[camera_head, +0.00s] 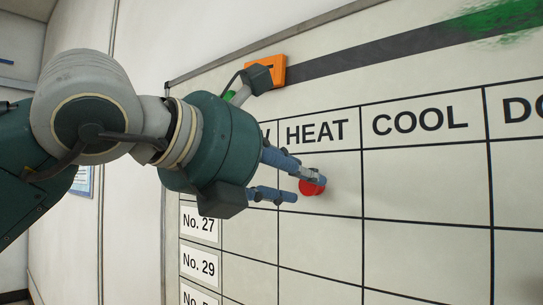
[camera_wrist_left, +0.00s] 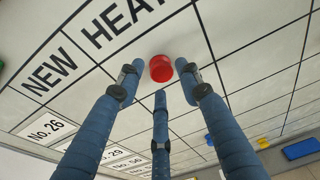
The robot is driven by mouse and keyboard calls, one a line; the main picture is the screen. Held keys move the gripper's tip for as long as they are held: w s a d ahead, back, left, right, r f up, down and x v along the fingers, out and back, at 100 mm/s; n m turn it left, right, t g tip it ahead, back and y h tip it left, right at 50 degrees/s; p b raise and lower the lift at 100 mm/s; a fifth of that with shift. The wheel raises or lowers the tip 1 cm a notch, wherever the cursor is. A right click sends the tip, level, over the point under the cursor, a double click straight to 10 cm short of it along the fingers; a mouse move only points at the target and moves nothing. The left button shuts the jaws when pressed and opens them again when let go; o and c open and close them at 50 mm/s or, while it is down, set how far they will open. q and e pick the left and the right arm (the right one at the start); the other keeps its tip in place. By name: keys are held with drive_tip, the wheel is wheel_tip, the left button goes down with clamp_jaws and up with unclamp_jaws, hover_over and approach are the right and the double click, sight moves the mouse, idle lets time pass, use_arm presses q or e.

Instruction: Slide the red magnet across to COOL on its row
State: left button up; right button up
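The red magnet (camera_head: 312,187) is a round disc on the whiteboard, in the top row under HEAT (camera_head: 317,132). The COOL heading (camera_head: 420,120) is one column to the right, and the cell below it is bare. My left gripper (camera_head: 306,186) is at the magnet, with one fingertip overlapping it in the head view. In the left wrist view, the magnet (camera_wrist_left: 160,68) lies between the spread fingertips, with gaps visible on both sides. Whether any finger touches it I cannot tell. The gripper hides the top row's label in the head view. My right gripper is not in view.
An orange block (camera_head: 267,71) sits at the board's top left, by a dark stripe. A green smear (camera_head: 500,17) is at top right. In the left wrist view, blue (camera_wrist_left: 208,139) and yellow (camera_wrist_left: 262,143) pieces are farther off. The board right of the magnet is clear.

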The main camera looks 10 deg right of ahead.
sight(420, 186)
use_arm(q)
drive_tip(key=shift+p+x, duration=0.35)
drive_tip(key=shift+x, duration=1)
drive_tip(key=shift+c, duration=0.5)
drive_tip(key=c, duration=0.8)
drive_tip(key=shift+o, duration=0.2)
drive_tip(key=shift+s+d+b, duration=0.65)
drive_tip(key=shift+s+d, duration=0.05)
drive_tip(key=shift+s, duration=0.2)
drive_tip(key=shift+s+d+b, duration=0.5)
drive_tip(key=shift+s+d, duration=0.2)
drive_tip(key=shift+s, duration=0.2)
drive_tip(key=shift+s+d+b, duration=0.5)
drive_tip(key=shift+s+d, duration=0.2)
drive_tip(key=shift+s, duration=0.2)
drive_tip(key=shift+s+d+b, duration=0.6)
drive_tip(key=shift+s+d, duration=0.45)
drive_tip(key=shift+s, duration=0.25)
drive_tip(key=shift+s+d+b, duration=0.35)
drive_tip(key=shift+s+d, duration=0.45)
drive_tip(key=shift+s, duration=0.25)
drive_tip(key=shift+s+d+b, duration=0.3)
drive_tip(key=shift+s+d, duration=0.5)
drive_tip(key=shift+s, duration=0.2)
